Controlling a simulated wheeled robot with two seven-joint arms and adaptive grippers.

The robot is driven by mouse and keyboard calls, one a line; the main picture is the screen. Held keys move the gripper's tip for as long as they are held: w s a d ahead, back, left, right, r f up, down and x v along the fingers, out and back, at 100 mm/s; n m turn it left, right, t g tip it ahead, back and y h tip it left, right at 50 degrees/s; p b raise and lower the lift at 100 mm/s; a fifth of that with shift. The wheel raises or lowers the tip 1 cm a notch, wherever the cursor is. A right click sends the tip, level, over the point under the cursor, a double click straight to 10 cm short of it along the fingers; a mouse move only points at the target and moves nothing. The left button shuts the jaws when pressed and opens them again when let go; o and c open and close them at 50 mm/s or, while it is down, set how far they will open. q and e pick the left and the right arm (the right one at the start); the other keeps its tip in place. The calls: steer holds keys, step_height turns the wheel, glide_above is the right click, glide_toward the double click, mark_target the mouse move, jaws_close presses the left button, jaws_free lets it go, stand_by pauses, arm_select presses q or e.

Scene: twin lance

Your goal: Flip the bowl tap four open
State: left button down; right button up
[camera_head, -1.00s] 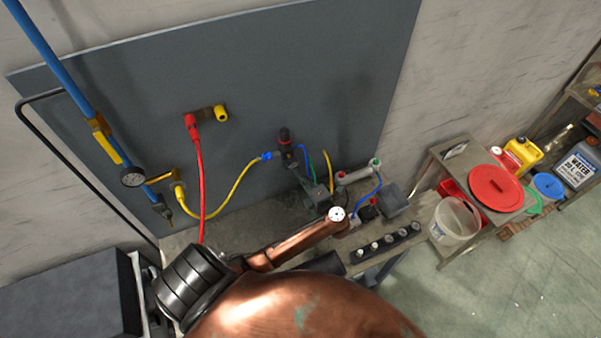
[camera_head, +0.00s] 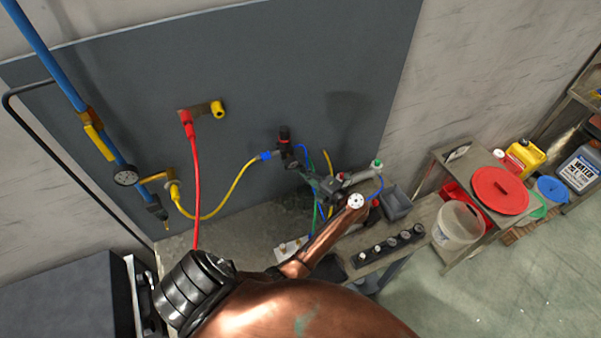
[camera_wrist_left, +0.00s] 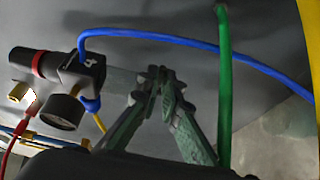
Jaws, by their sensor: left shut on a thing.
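My left gripper (camera_wrist_left: 160,80) is shut at the bowl's end; the tap is hidden between the fingertips. In the head view my left gripper (camera_head: 312,178) reaches up-left from my copper arm, just below the unit. My right gripper is not in view.
A blue hose (camera_wrist_left: 190,43) arches across the wrist view, and a green hose (camera_wrist_left: 224,90) hangs just right of the fingers. A yellow hose (camera_head: 228,197) joins the unit from the left. A bench with a black knobbed strip (camera_head: 388,245) stands to the right.

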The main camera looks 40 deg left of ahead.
arm_select(q)
steer(key=c, duration=2.4)
jaws_free()
steer(key=d, duration=0.7)
steer(key=shift+s+d, duration=0.2)
steer(key=shift+d, duration=0.15)
steer(key=shift+f, duration=0.1)
